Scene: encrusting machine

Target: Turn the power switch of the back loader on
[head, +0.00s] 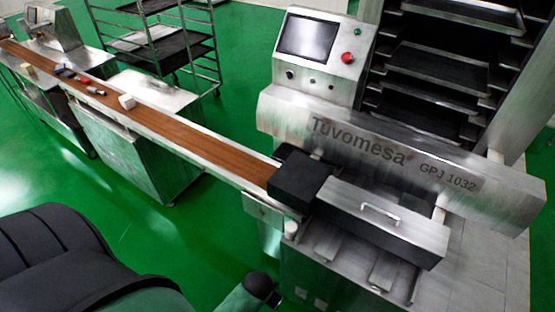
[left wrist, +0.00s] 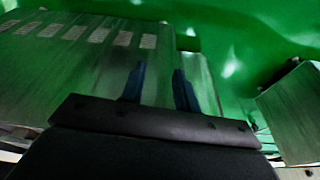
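The machine labelled "Tuvomesa GPJ 1032" (head: 395,160) stands at the right in the head view. Its upright control panel (head: 318,55) has a dark screen (head: 308,37), a red mushroom button (head: 347,58), and a row of small knobs or buttons, including a dark one (head: 290,74) at lower left. I cannot tell which control is the power switch or how it is set. In the left wrist view my left gripper (left wrist: 159,85) has its two dark fingers apart, with nothing between them, in front of a metal cabinet with slots. My right gripper is out of view.
A brown conveyor belt (head: 180,122) runs from upper left to the machine, with several small items at its far end. A rack with dark trays (head: 440,70) stands behind the panel. A wheeled rack (head: 160,40) stands farther back. Green floor (head: 150,225) is open before the conveyor.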

